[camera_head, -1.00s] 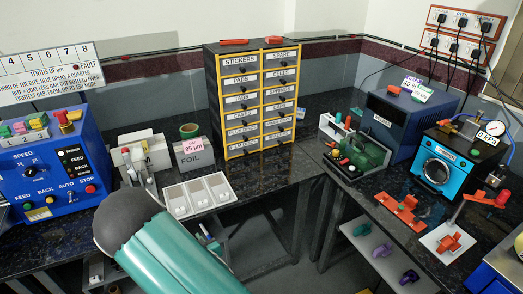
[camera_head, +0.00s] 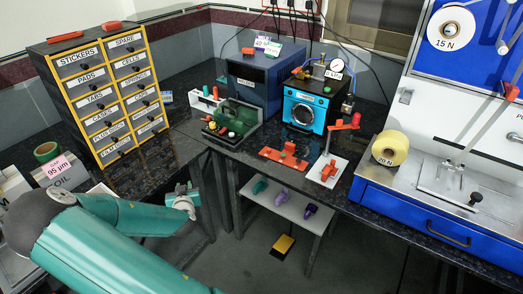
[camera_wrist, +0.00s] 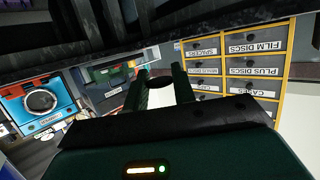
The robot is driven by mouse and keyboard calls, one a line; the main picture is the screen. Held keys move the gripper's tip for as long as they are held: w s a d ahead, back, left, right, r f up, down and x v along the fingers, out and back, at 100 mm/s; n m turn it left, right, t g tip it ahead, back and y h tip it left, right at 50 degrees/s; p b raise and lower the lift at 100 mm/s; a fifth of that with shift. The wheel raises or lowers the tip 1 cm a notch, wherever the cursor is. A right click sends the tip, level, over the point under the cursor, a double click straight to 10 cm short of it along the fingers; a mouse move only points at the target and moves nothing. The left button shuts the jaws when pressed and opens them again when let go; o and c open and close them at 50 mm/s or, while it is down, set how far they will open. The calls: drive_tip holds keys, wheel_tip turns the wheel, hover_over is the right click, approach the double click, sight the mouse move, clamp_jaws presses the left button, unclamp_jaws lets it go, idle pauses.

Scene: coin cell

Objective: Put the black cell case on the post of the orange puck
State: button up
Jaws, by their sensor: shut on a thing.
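My gripper (camera_head: 183,203) is low in front of the bench gap in the head view, small and partly behind my arm. In the wrist view my gripper (camera_wrist: 160,88) has its two dark fingers on either side of a small black piece, the black cell case (camera_wrist: 160,82), and is shut on it. Orange pieces lie on the right bench: a flat orange fixture (camera_head: 283,157) and a small orange piece (camera_head: 329,168) on a white plate. I cannot make out for sure which one is the puck, or its post.
A drawer cabinet (camera_head: 108,92) stands on the left bench. A blue-fronted oven-like machine (camera_head: 304,112), a dark blue box (camera_head: 247,80) and a green device (camera_head: 234,120) stand behind the orange pieces. A yellow roll (camera_head: 389,148) is to their right. A lower shelf (camera_head: 284,205) holds small coloured items.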

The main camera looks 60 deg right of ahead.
drive_tip(key=s+d+r+m+g+h, duration=0.1)
drive_tip(key=s+d+r+m+g, duration=0.4)
drive_tip(key=s+d, duration=0.5)
drive_tip(key=s+d+r+m+g+h, duration=0.2)
drive_tip(key=s+d+r+m+g, duration=0.2)
drive_tip(key=s+d, duration=0.7)
wheel_tip(320, 180, up, 3)
drive_tip(key=s+g, duration=0.1)
drive_tip(key=g, duration=0.1)
drive_tip(key=shift+s+f+m+g, duration=0.2)
drive_tip(key=shift+s+m+g, duration=0.1)
drive_tip(key=shift+s+m, duration=0.1)
drive_tip(key=shift+d, duration=0.1)
